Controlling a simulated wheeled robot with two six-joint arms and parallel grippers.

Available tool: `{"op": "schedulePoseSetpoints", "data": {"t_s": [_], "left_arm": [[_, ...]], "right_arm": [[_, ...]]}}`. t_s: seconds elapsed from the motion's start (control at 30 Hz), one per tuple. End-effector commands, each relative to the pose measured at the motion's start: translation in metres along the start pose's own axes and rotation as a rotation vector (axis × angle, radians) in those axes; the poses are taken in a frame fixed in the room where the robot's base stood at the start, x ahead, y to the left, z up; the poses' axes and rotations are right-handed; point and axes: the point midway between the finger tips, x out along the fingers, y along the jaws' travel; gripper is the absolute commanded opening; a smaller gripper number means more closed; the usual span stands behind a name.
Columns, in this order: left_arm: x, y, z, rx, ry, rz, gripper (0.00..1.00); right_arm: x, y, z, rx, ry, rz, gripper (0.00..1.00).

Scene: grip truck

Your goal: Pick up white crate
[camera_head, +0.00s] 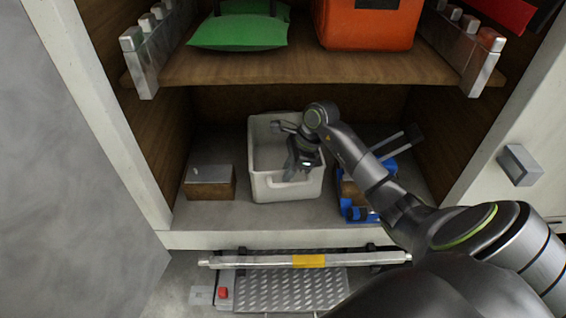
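The white crate (287,191) stands upright on the lower floor of the truck's cabinet, near the middle of the view. It is open at the top, with a slot-like grip in its front wall. My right arm reaches in from the lower right. Its gripper (291,174) points down over the crate's opening, close to the inner side of the front wall. The fingers are small and dark, and I cannot tell whether they are apart, shut, or touching the rim. My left gripper is not in view.
A small brown box with a grey top (209,184) stands left of the crate. A blue item (356,213) stands to the right, partly behind my arm. The wooden shelf (290,68) above holds a green bag (238,32) and an orange case (366,28). A metal step (290,290) lies in front.

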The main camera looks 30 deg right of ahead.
Motion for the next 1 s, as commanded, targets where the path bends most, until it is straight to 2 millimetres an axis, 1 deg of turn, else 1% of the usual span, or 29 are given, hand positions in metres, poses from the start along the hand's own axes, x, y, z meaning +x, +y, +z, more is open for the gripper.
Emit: {"op": "schedulePoseSetpoints", "data": {"t_s": [0.3, 0.6, 0.63, 0.73, 0.77, 1.0], "left_arm": [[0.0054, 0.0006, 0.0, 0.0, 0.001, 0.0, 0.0], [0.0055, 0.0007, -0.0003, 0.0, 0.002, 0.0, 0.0], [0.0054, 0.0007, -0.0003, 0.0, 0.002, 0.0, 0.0], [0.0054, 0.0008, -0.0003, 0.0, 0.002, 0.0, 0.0], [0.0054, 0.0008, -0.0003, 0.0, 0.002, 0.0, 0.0], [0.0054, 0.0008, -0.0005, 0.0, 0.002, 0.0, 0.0]], "right_arm": [[0.0022, -0.0001, -0.0009, 0.0, 0.0, 0.0, 0.16], [0.0018, -0.0001, -0.0008, 0.0, 0.0, 0.0, 0.16], [0.0018, -0.0001, -0.0008, 0.0, 0.0, 0.0, 0.15], [0.0018, -0.0001, -0.0008, 0.0, 0.0, 0.0, 0.02], [0.0018, -0.0001, -0.0008, 0.0, 0.0, 0.0, 0.0], [0.0019, -0.0001, -0.0008, 0.0, 0.0, 0.0, 0.0]]}}
